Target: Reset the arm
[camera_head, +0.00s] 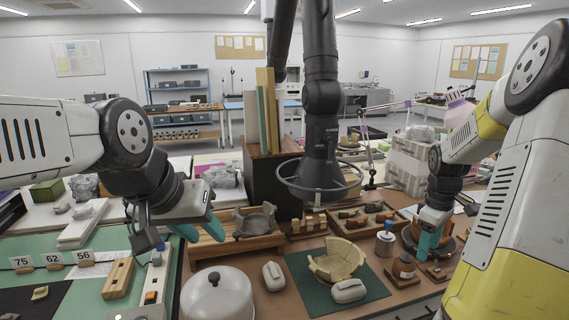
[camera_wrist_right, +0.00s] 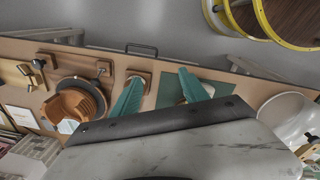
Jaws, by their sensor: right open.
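My left gripper (camera_head: 200,229) hangs over the left part of the bench, its teal fingers apart with nothing visible between them. It is left of the wooden stand with a grey vessel part (camera_head: 255,222). My right gripper (camera_head: 430,243) points down at the right of the bench, in front of a brown vessel on a dark turntable (camera_head: 412,236). In the right wrist view its teal fingers (camera_wrist_right: 160,92) are wide apart and empty. A tan, partly assembled bowl of sherds (camera_head: 337,260) rests on a green mat (camera_head: 301,268) between the grippers.
A white dome with a knob (camera_head: 217,295) stands at the front. A ring lamp (camera_head: 318,180) hangs above the bench. A sherd tray (camera_head: 363,219) lies behind the mat. Small tools stand by my right gripper.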

